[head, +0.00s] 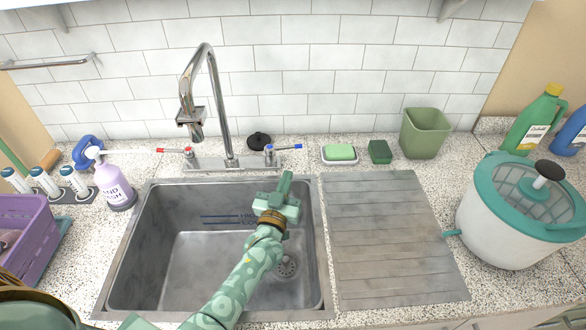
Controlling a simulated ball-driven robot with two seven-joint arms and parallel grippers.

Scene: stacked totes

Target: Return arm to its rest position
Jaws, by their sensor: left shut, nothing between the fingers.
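My left gripper (284,186), pale green with a bronze-coloured wrist ring, is over the right part of the steel sink (150,240). It points toward the back edge of the sink, near the tap. Its fingers are together with nothing held between them. My left arm comes in from the bottom of the picture and crosses above the basin. The arm hides part of the sink floor. My right gripper is not in the head view.
A tall chrome tap (222,110) stands behind the sink. Right of it are a soap dish (340,160), a green tub (424,132), a ridged drainboard (385,240) and a teal-lidded white bucket (500,220). A soap bottle (115,188) and purple crate (45,245) stand left.

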